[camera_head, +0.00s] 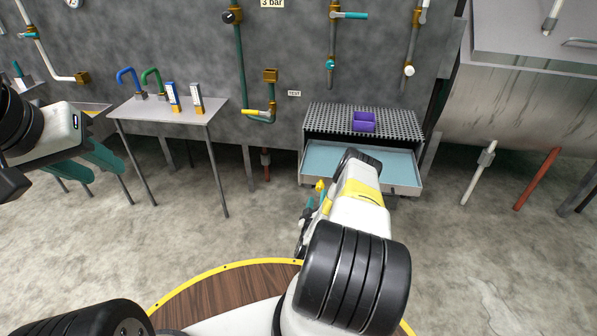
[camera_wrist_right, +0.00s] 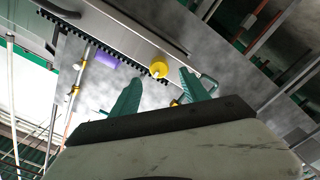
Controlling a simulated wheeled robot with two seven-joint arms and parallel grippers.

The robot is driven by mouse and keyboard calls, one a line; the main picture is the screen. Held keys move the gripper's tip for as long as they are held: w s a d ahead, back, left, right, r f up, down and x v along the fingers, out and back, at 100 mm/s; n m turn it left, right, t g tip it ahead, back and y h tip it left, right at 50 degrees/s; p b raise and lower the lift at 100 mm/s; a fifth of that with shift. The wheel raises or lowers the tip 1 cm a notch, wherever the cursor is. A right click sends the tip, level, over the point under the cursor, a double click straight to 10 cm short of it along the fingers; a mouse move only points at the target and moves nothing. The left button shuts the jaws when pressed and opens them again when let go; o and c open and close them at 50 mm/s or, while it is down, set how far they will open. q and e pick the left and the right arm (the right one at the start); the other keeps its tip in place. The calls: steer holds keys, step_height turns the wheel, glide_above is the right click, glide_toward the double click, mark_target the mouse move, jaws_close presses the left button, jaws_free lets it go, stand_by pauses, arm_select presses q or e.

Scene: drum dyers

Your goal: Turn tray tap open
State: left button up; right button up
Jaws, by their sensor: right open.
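A yellow round knob (camera_wrist_right: 158,68), which looks like the tray tap, shows in the right wrist view just beyond my right gripper (camera_wrist_right: 160,84). The gripper's two green fingers are open on either side of the line to the knob, and nothing is between them. In the head view a small yellow knob (camera_head: 320,186) shows beside my right arm, below the tray (camera_head: 404,179) of blue liquid. My arm hides most of the right gripper there. My left gripper (camera_head: 108,173) is at the left edge with its teal fingers apart and empty, in front of the metal table.
A grate (camera_head: 390,125) with a purple container (camera_head: 364,121) stands above the tray. A metal table (camera_head: 165,117) at left holds blue and green bent handles and two upright blocks. Pipes with valves line the wall. A steel drum (camera_head: 525,105) is at right. The floor between is clear.

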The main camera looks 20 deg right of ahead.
mark_target(319, 189)
steer(key=x, duration=0.7)
steer(key=shift+w, duration=0.1)
jaws_close()
